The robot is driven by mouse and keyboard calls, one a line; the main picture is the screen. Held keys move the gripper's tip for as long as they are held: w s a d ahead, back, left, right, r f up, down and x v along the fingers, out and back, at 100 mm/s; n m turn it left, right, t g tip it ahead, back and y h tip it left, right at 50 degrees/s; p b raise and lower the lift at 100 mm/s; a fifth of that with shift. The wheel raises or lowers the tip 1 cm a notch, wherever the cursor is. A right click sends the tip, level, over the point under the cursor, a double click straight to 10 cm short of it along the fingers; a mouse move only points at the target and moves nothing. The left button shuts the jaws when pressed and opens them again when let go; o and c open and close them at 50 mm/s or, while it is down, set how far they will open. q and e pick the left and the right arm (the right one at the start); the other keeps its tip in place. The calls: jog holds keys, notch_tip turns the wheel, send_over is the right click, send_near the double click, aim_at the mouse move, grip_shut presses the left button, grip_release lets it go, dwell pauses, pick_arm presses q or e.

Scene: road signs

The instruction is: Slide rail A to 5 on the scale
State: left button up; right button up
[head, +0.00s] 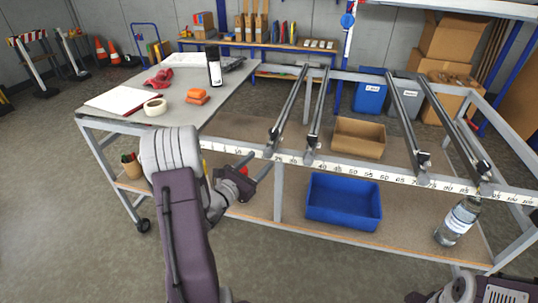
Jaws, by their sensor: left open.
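Several dark metal rails span the open frame from back to front, and no letters on them are readable. The leftmost rail (288,108) ends at the front near the low part of the scale, with a second rail (319,108) close to its right. Two more rails (404,120) (450,125) lie farther right. The white scale strip (345,171) runs along the front beam, with low numbers at the left. My left gripper (258,167) is open and empty, just in front of and below the strip, left of the leftmost rail's front end. My right gripper is outside the view.
A blue bin (343,202) and a bottle (458,221) stand on the lower shelf, with a cardboard box (358,138) behind.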

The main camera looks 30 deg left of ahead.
aim_at(265, 156)
pick_arm(q)
jog(key=w, duration=0.5)
jog(key=shift+w+d, duration=0.25)
jog(key=shift+w, duration=0.1)
grip_shut()
